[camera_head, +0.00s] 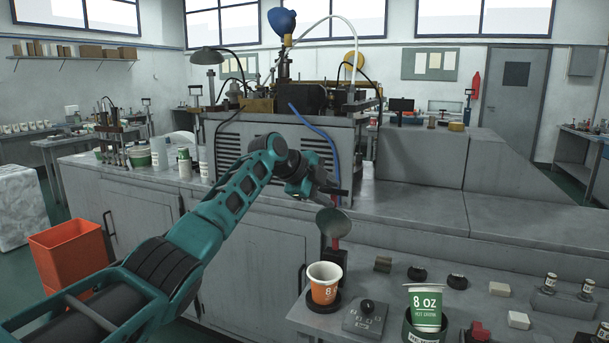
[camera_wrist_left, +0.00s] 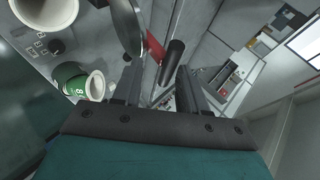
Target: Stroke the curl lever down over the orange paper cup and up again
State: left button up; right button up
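The orange paper cup (camera_head: 324,292) stands upright on a dark round base at the front bench. Its open top also shows in the wrist view (camera_wrist_left: 57,10). The curl lever has a red arm (camera_head: 336,243) and a grey disc (camera_head: 333,222) raised above and behind the cup. In the wrist view the lever's red arm (camera_wrist_left: 155,47) ends in a dark round handle (camera_wrist_left: 172,62). My left gripper (camera_head: 334,190) is at the lever's top, fingers apart, with the handle between or just past the fingertips; contact cannot be told. My right gripper is not in view.
A green 8 oz cup (camera_head: 426,305) stands in a dark holder to the right. A control plate with a black knob (camera_head: 367,306) lies between the cups. Small blocks and rollers sit behind. The large grey machine (camera_head: 230,150) stands behind my left arm.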

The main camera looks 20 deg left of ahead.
pick_arm(q)
jog(key=v, duration=0.9)
jog(key=shift+d+r+b, duration=0.15)
jog(key=shift+d+b, duration=0.1)
jog(key=shift+b, duration=0.15)
jog(key=s+d+f+n+g+y, duration=0.1)
jog(key=s+d+f+n, duration=0.15)
jog(key=s+f, duration=0.45)
jog(key=s+d+f+n+g, duration=0.1)
jog(key=s+d+f+n, duration=0.15)
jog(key=f, duration=0.85)
jog(key=s+d+f+n+g+y, duration=0.1)
jog(key=s+d+f, duration=0.35)
jog(key=f, duration=0.45)
jog(key=s+f+n+g+y, duration=0.15)
jog(key=s+f+n, duration=0.5)
jog(key=s, duration=0.85)
jog(key=s+a+f+n+g+y, duration=0.15)
jog(key=s+n, duration=0.45)
jog(key=s, duration=0.9)
jog(key=w+d+f+m+t+h, duration=0.1)
jog(key=w+d+f+t+h, duration=0.1)
jog(key=w+f+t, duration=0.5)
jog(key=shift+w+f, duration=0.35)
jog(key=shift+f, duration=0.6)
